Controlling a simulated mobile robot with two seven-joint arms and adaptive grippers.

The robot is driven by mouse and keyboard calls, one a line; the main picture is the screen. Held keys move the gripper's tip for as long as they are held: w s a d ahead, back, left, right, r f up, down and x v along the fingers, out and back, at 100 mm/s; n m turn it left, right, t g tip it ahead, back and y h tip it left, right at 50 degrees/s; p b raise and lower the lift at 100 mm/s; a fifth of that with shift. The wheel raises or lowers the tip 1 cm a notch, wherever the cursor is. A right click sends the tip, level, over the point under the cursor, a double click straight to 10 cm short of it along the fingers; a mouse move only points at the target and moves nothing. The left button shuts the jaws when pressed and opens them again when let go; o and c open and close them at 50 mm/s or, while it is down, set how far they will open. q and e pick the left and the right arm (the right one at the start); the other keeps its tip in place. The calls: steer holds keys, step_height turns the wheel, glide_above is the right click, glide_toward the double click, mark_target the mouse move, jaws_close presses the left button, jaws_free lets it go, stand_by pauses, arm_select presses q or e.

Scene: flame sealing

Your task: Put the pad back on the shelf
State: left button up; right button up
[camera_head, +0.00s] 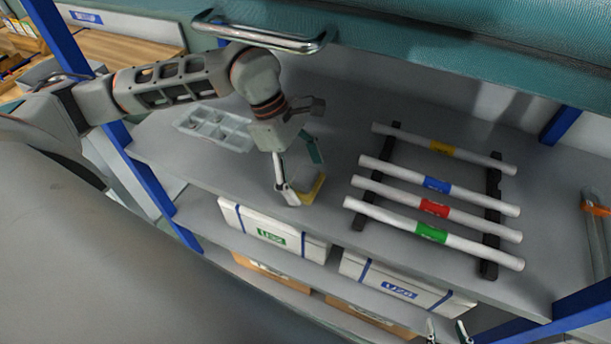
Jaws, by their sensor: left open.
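The pad (313,190) shows as a small block with a yellow lower edge on the grey shelf (330,228), left of the rack of tubes. My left gripper (302,172) reaches down over it from the upper left. Its fingers are spread, one at the pad's near left side and one behind it. They partly hide the pad, and I cannot tell whether they touch it. Only the fingertips of my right gripper (447,331) show at the bottom edge, apart, with nothing seen between them.
White tubes with coloured bands (437,184) lie across a black rack (494,195) on the right. A clear compartment tray (214,130) lies at the left. A metal handle (262,38) hangs above. White boxes (275,232) fill the level below.

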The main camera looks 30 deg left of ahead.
arm_select(q)
steer(key=v, duration=1.1)
steer(key=shift+r+b, duration=0.2)
steer(key=shift+b, duration=0.15)
